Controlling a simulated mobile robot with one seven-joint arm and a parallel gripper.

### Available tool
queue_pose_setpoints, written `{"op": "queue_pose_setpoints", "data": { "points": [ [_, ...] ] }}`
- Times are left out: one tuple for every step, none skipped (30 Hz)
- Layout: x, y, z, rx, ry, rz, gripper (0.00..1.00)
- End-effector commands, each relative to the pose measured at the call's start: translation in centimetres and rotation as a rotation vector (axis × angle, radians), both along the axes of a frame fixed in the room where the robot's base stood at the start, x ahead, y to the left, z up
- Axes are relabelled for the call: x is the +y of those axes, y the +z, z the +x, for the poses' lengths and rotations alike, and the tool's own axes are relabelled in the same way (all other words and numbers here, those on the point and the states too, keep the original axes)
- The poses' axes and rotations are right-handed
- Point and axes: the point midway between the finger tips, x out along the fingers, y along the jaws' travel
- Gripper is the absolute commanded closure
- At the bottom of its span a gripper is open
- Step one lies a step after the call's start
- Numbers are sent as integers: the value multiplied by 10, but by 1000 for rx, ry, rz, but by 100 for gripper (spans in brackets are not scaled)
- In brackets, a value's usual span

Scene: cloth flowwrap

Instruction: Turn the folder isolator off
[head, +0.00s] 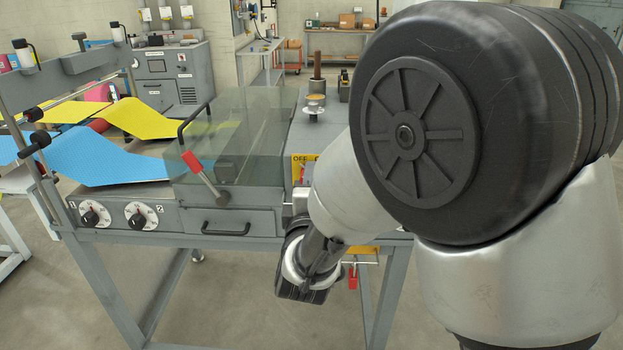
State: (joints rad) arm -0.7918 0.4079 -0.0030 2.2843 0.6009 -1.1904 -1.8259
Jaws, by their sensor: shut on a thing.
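The folder isolator (297,164) is a yellow plate on the front of the grey machine, with an "OFF" label at its upper left. A bit of red shows on it, but my arm covers its right side, so the handle's angle cannot be read. My gripper (301,194) is at the plate's lower part, just left of my silver forearm. It is shut on the isolator handle, though its fingertips are mostly hidden. My dark wrist hangs below, in front of the machine's frame.
Left of the isolator are a clear guard (235,135), a red-gripped lever (203,176), a drawer handle (226,230) and two dials (138,215). A red tag (353,277) hangs below right. Blue cloth (115,160) lies at left. My arm blocks the right side.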

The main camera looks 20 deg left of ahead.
Motion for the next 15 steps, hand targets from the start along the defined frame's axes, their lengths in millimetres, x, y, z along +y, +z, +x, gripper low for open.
{"op": "queue_pose_setpoints", "data": {
  "points": [
    [0, 2, 1, -6, -1, -4, 92],
    [0, 2, 1, -7, -1, -5, 92],
    [0, 2, 1, -8, -1, -6, 92],
    [0, 2, 1, -8, -1, -7, 92],
    [0, 2, 1, -8, -1, -7, 92],
    [0, 2, 1, -8, -1, -7, 92],
    [0, 2, 1, -8, -1, -7, 92],
    [0, 2, 1, -8, -1, -7, 92],
    [0, 2, 1, -8, -1, -7, 92],
    [0, 2, 1, -8, -2, -7, 92],
    [0, 3, 1, -8, -2, -6, 92],
    [0, 3, 1, -8, -2, -6, 92],
    [0, 3, 1, -8, -2, -6, 68],
    [0, 3, 1, -8, -2, -6, 63],
    [0, 2, 1, -8, -2, -6, 56]
  ]
}}
